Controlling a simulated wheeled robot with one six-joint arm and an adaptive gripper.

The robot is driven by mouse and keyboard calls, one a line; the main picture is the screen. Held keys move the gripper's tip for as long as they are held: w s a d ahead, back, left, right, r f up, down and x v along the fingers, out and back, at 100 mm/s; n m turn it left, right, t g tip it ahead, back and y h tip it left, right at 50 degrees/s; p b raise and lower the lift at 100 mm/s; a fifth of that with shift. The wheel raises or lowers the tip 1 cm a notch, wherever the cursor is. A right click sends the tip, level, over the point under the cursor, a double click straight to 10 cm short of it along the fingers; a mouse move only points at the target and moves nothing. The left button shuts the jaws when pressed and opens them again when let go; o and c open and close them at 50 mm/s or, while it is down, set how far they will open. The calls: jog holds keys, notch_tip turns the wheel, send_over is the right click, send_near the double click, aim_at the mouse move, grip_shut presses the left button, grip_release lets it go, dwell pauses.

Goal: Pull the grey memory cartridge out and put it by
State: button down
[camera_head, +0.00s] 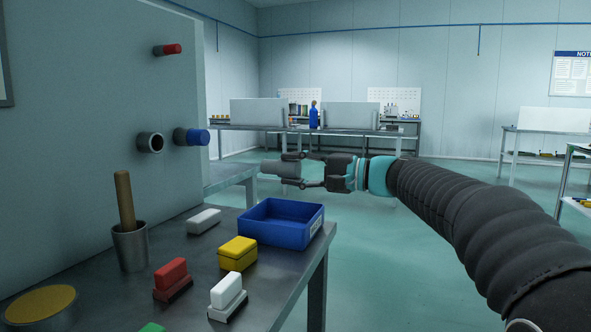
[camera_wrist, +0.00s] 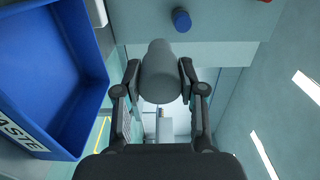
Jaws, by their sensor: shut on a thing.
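My gripper (camera_head: 301,171) is shut on a grey cylinder, the grey memory cartridge (camera_head: 276,169), and holds it in the air clear of the panel, beyond the blue tray. In the wrist view the cartridge (camera_wrist: 160,72) sits between the two fingers of my gripper (camera_wrist: 159,82). The pale panel (camera_head: 95,80) stands at the left. It has an empty round socket (camera_head: 150,142) with a dark opening. Beside it a blue-capped cylinder (camera_head: 192,137) sticks out, and a red-tipped one (camera_head: 168,49) sits higher up.
The metal table (camera_head: 262,266) below the panel holds a blue tray (camera_head: 284,222), marked "WASTE" in the wrist view, a white block (camera_head: 204,221), a yellow box (camera_head: 237,253), red and white stamp-like blocks, and a metal cup (camera_head: 131,246) with a wooden handle.

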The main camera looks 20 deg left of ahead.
jog(key=shift+w+d+f+b, duration=0.15)
jog(key=shift+f+b, duration=0.2)
jog(key=shift+f, duration=0.2)
jog(key=shift+d+f+b, duration=0.15)
jog(key=shift+f+b, duration=0.15)
jog(key=shift+f, duration=0.2)
jog(key=shift+f+b, duration=1.45)
jog(key=shift+f, duration=0.8)
jog(key=shift+f, duration=0.1)
